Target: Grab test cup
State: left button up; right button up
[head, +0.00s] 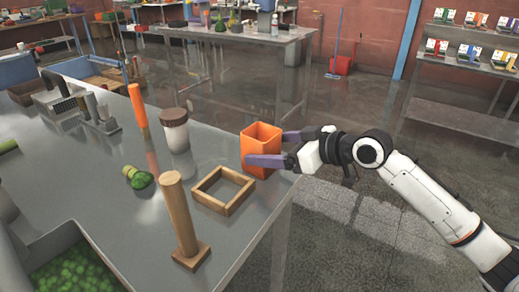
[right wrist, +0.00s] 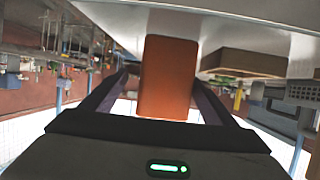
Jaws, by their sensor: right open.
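The orange square cup (head: 261,148) stands upright near the right edge of the grey metal table. I take it to be the test cup. My right gripper (head: 268,148) comes in from the right, with its two purple fingers apart on either side of the cup. In the right wrist view the cup (right wrist: 168,78) sits between the open fingers (right wrist: 160,95), with light gaps showing beside it. The cup's far faces and base are partly hidden. My left gripper is not in view.
A square wooden frame (head: 223,189) lies just in front of the cup. A wooden post (head: 180,215), a white jar (head: 175,131), a green item (head: 138,177) and an orange-handled tool (head: 138,108) stand or lie to the left. The floor right of the table is open.

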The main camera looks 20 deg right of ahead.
jog(key=x, duration=0.6)
jog(key=shift+s+a+f, duration=0.1)
jog(key=shift+a+f, duration=0.3)
jog(key=shift+f, duration=0.05)
jog(key=c, duration=1.1)
jog(key=shift+c, duration=0.2)
